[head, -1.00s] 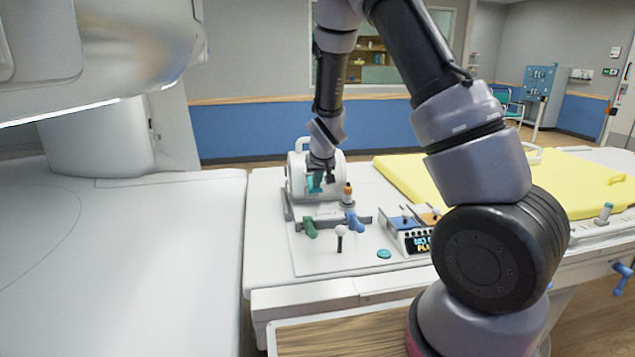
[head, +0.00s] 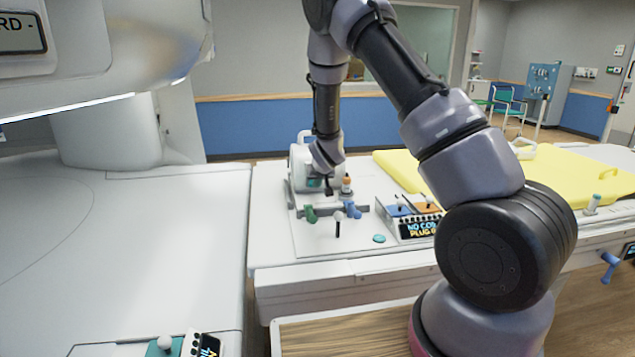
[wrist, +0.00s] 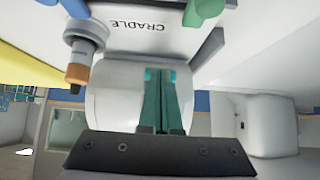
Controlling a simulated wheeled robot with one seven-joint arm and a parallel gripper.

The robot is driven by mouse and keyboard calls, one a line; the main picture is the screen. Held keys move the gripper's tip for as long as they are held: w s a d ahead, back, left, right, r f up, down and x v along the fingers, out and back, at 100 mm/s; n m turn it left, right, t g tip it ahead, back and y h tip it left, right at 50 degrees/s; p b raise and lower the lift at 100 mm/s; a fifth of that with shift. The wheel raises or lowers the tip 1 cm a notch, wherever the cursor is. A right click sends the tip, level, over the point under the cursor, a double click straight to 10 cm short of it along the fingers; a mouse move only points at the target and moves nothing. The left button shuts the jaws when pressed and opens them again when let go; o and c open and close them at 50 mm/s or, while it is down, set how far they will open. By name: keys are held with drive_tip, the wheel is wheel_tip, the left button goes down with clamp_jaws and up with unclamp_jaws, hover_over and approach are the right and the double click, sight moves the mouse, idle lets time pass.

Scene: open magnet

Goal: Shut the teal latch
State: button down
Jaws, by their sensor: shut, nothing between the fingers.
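The teal latch (head: 313,183) is a small teal patch on the front of the white drum-shaped housing (head: 300,163) on the bench. My gripper (head: 329,189) is at the front of this housing, just right of the teal patch, with its fingers pointing down. In the wrist view my gripper (wrist: 160,78) has its two dark greenish fingers together, in front of the white housing (wrist: 115,95). Bright teal shows at both sides of the fingertips. The fingers hide much of the latch; I cannot tell its position or whether they touch it.
A green handle (head: 310,213), a blue handle (head: 353,210) and an orange-capped post (head: 346,185) stand close to the housing. A white-knobbed stick (head: 338,224), a teal button (head: 379,239) and a display box (head: 420,228) are nearer. A yellow pad (head: 440,172) lies right.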

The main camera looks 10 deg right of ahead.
drive_tip(key=shift+r, duration=0.9)
drive_tip(key=shift+r, duration=0.1)
